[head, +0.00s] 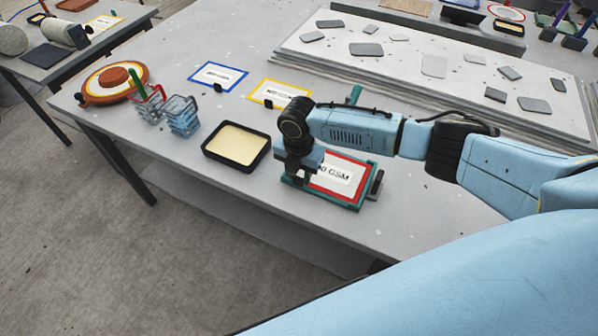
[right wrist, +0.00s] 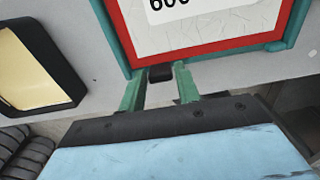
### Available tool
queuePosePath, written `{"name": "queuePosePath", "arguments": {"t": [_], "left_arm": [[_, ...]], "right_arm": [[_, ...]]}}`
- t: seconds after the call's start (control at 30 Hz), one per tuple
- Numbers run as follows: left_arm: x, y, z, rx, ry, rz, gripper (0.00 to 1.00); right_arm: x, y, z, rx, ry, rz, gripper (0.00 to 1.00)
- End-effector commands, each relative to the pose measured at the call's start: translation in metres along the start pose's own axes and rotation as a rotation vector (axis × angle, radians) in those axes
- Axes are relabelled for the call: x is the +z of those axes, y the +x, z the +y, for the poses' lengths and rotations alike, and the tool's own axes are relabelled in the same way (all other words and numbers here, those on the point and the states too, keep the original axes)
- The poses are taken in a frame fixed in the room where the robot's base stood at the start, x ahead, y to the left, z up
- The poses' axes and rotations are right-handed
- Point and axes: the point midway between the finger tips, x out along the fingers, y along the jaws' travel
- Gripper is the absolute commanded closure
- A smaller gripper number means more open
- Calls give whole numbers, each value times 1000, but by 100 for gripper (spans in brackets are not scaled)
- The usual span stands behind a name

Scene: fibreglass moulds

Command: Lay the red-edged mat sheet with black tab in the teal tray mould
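The red-edged mat sheet (head: 338,176) is white with a printed "GSM" label. It lies over the teal tray mould (head: 357,206), within its side rims. In the right wrist view the sheet (right wrist: 205,38) shows with the teal rim (right wrist: 114,38) beside it. Its black tab (right wrist: 160,73) sticks out at the near edge. My right gripper (head: 297,178) is at the sheet's left end in the head view. I cannot tell whether the sheet rests flat. My left gripper is not in view.
A black tray with a cream inside (head: 237,146) stands left of the mould. Blue-edged (head: 218,75) and yellow-edged (head: 278,93) sheets lie behind. Wire baskets (head: 182,116) and a round orange mould (head: 114,82) stand farther left. A pale board (head: 434,66) lies behind my arm.

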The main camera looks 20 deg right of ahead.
Motion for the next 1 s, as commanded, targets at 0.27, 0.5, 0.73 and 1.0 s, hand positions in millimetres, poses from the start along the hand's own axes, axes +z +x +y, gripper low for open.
{"name": "queuePosePath", "arguments": {"t": [0.27,0.5,0.73,1.0], "left_arm": [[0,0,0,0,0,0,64],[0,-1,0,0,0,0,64],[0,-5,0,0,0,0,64],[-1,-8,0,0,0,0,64]], "right_arm": [[0,0,0,0,0,0,48],[0,-7,0,1,-1,-1,48],[1,-50,1,4,-2,-2,48],[0,-108,0,3,-2,-2,48]]}}
